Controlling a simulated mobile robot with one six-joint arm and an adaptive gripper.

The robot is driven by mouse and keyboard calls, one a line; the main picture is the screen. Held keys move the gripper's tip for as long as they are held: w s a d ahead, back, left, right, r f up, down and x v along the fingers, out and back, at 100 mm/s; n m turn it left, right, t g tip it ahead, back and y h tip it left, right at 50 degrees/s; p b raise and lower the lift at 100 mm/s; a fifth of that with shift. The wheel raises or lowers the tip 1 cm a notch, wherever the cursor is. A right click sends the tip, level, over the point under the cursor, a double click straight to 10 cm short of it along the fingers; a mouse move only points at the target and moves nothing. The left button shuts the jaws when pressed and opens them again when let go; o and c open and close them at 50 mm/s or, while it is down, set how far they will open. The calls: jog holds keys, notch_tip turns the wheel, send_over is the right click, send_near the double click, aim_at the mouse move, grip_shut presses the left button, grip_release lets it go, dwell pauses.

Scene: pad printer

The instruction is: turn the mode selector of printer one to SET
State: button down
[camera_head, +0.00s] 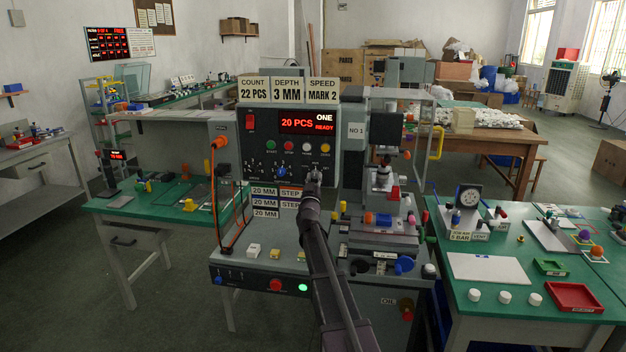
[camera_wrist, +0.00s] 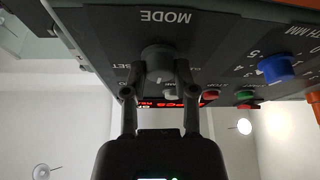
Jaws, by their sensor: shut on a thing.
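Printer one's control panel (camera_head: 268,158) faces me in the head view, with a red display (camera_head: 306,122) reading 20 PCS, ONE, READY. My gripper (camera_head: 314,178) is at the panel's lower right and hides the mode selector there. In the wrist view the picture is upside down. The dark round mode selector (camera_wrist: 157,56) sits under the label MODE (camera_wrist: 165,17), between the two fingers of my gripper (camera_wrist: 157,74), which is shut on it. The SET label (camera_wrist: 130,65) is left of the selector in this view. I cannot tell which way the selector points.
A blue knob (camera_wrist: 277,68) with a number scale, and red (camera_wrist: 211,94) and green (camera_wrist: 245,94) buttons, are near the fingers. The printer's pad and slide parts (camera_head: 384,225) stand right of my arm. An orange cable (camera_head: 217,185) hangs at the left.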

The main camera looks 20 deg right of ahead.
jog(key=m+g+h, duration=0.1)
jog(key=m, duration=0.2)
jog(key=m+g+h, duration=0.1)
jog(key=m, duration=0.2)
jog(key=m+g+h, duration=0.1)
jog(key=m, duration=0.2)
jog(key=shift+w+a+r+h+p, duration=0.1)
jog(key=shift+w+a+h+p, duration=0.05)
jog(key=shift+w+h+p, duration=0.2)
jog(key=m+g+p, duration=0.1)
jog(key=m, duration=0.2)
jog(key=m+g+h+p, duration=0.1)
jog(key=m+g, duration=0.1)
jog(key=m, duration=0.2)
jog(key=shift+a, duration=0.1)
jog(key=shift+c, duration=2)
grip_release()
jog(key=shift+s, duration=0.1)
jog(key=shift+s, duration=0.1)
